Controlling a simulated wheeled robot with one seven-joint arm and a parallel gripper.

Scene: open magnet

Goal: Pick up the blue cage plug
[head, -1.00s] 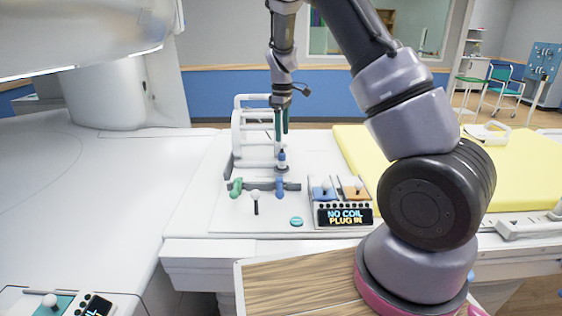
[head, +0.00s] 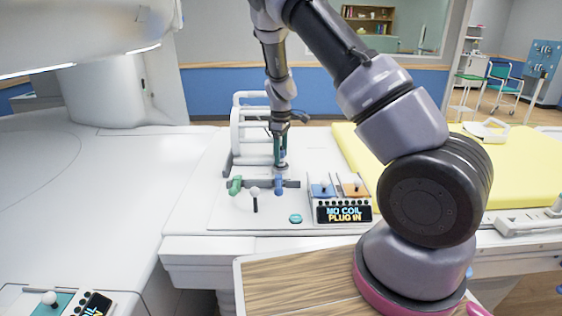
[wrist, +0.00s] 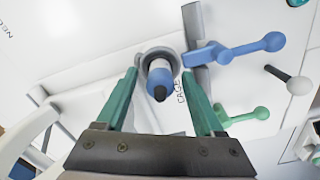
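The blue cage plug (wrist: 161,72) stands in a round grey holder in the wrist view, beside printed lettering that reads CAGE. Its dark tip points toward the camera. My gripper (wrist: 158,80) is open, with one green finger on each side of the plug. A gap shows between the plug and the fingers. In the head view my gripper (head: 281,158) points down just above the holder's base (head: 281,167). There the fingers largely hide the plug.
A white barred cage frame (head: 238,140) stands close left of the gripper. In front are a blue lever (head: 279,184), a green lever (head: 236,185) and a white-knobbed stick (head: 254,192). A display box (head: 344,214) sits to the right, near a yellow mattress (head: 475,175).

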